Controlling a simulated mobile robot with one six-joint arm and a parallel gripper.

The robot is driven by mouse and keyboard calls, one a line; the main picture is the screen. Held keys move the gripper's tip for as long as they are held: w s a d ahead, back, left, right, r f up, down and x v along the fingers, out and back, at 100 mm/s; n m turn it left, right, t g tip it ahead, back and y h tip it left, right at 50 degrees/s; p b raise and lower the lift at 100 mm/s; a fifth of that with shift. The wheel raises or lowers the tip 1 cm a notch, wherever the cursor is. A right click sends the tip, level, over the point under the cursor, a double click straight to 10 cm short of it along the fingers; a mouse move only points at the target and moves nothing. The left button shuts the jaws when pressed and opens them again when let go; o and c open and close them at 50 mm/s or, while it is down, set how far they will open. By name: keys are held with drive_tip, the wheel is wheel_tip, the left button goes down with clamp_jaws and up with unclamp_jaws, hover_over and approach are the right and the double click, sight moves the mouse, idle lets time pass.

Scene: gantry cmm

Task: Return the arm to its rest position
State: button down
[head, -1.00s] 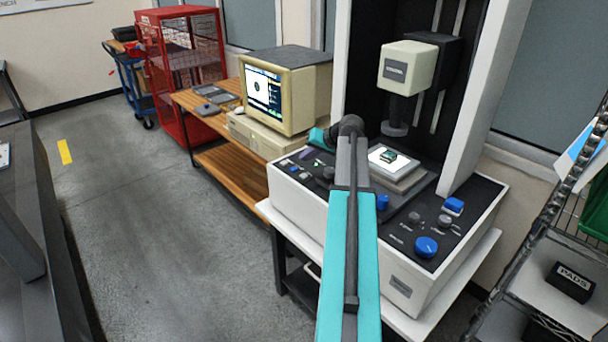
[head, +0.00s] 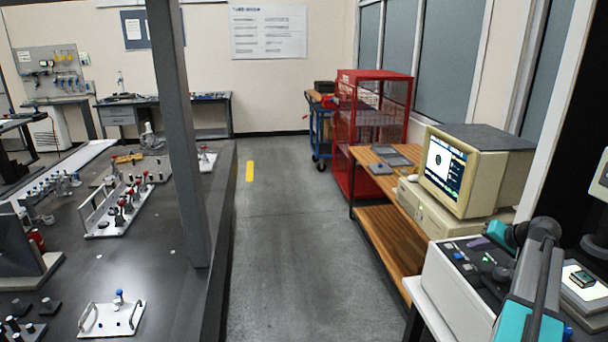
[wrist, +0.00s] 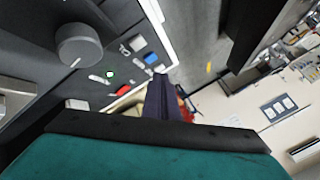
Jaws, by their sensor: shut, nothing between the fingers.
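My arm is teal and grey and rises from the bottom right of the head view, with its dark joint above the measuring machine's control panel (head: 468,262). My gripper (wrist: 163,90) shows in the wrist view as dark fingers close together, with nothing held. It points past the panel, which has a large grey knob (wrist: 82,45), a green light, a blue button and a red one. The lit stage (head: 592,292) of the machine shows at the right edge of the head view, with a small dark green part (head: 582,279) on it.
A wooden bench (head: 385,221) bears a beige computer monitor (head: 475,172). A red mesh cabinet (head: 372,120) and blue cart (head: 321,130) stand behind. A dark table (head: 170,240) with fixtures and a grey post (head: 180,130) is on the left. The floor aisle (head: 290,250) between is clear.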

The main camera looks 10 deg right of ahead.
drive_tip(key=w+a+f+n+g+y, duration=0.15)
drive_tip(key=w+a+f, duration=0.25)
drive_tip(key=a+f, duration=0.4)
drive_tip(key=w+a+f+n+g+y, duration=0.1)
drive_tip(key=w+a+f+y, duration=0.1)
drive_tip(key=w+a+f, duration=0.6)
drive_tip(key=s+a+f+n+g+y+b, duration=0.15)
drive_tip(key=s+a+f, duration=0.25)
drive_tip(key=a+f, duration=0.6)
drive_tip(key=s+a+f+n+g, duration=0.15)
drive_tip(key=s+a+f, duration=0.35)
drive_tip(key=a, duration=0.9)
drive_tip(key=s+a+f+n+g+h, duration=0.15)
drive_tip(key=s+a+f+g, duration=0.45)
drive_tip(key=s+a+f, duration=1.15)
drive_tip(key=s+d+f+g+h, duration=0.1)
drive_tip(key=s+h, duration=0.1)
drive_tip(key=s, duration=0.8)
drive_tip(key=s+d+f+n+g+h, duration=0.1)
drive_tip(key=s+d+f+g+h, duration=0.1)
drive_tip(key=s, duration=0.7)
drive_tip(key=shift+s+f+n, duration=0.2)
drive_tip(key=shift+s+n, duration=0.1)
drive_tip(key=shift+s, duration=0.1)
drive_tip(key=shift+a+g, duration=0.15)
drive_tip(key=shift+g, duration=0.1)
